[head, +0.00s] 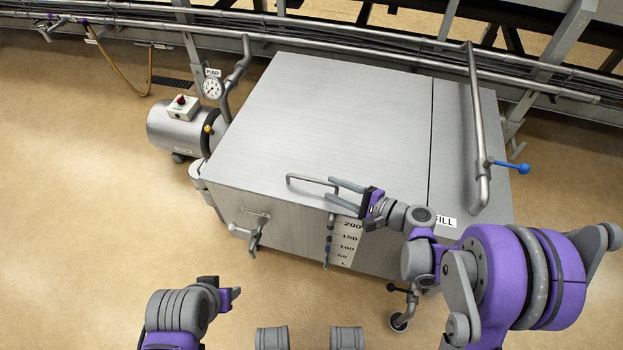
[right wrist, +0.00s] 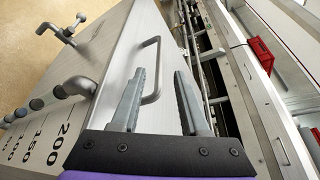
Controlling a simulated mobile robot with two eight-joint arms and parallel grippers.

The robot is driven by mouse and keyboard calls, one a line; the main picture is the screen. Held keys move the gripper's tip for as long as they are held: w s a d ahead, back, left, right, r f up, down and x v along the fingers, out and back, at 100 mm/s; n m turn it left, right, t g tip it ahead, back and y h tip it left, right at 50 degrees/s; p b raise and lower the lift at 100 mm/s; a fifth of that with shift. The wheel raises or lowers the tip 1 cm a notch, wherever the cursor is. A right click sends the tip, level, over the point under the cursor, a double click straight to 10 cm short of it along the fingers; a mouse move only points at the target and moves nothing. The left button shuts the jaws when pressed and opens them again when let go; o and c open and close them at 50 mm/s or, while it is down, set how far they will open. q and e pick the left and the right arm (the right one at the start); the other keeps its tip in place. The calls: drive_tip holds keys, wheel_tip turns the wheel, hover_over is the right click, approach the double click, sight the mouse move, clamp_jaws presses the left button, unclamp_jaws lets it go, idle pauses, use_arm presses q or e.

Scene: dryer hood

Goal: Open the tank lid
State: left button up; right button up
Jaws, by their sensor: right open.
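The tank is a brushed-metal box, and its flat lid (head: 330,110) lies shut on top. A bent-bar handle (head: 312,180) is on the lid's front edge; it also shows in the right wrist view (right wrist: 158,68). My right gripper (head: 333,189) is open at the handle's right end. In the right wrist view its two fingers (right wrist: 162,75) are spread, with the near part of the handle showing between them. I cannot tell whether they touch it. My left arm is low at the left in the head view; its gripper (head: 229,297) shows only partly, with its fingers unclear.
A pump (head: 178,125) with a gauge (head: 211,88) stands left of the tank. A pipe with a blue-handled valve (head: 510,167) rises over the fixed right section. A tap (head: 252,232) and level gauge (head: 328,245) project from the front. Rails run behind.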

sight(317, 182)
drive_tip(key=b+x, duration=0.1)
drive_tip(key=x, duration=0.7)
drive_tip(key=shift+c, duration=0.3)
clamp_jaws()
idle(1.0)
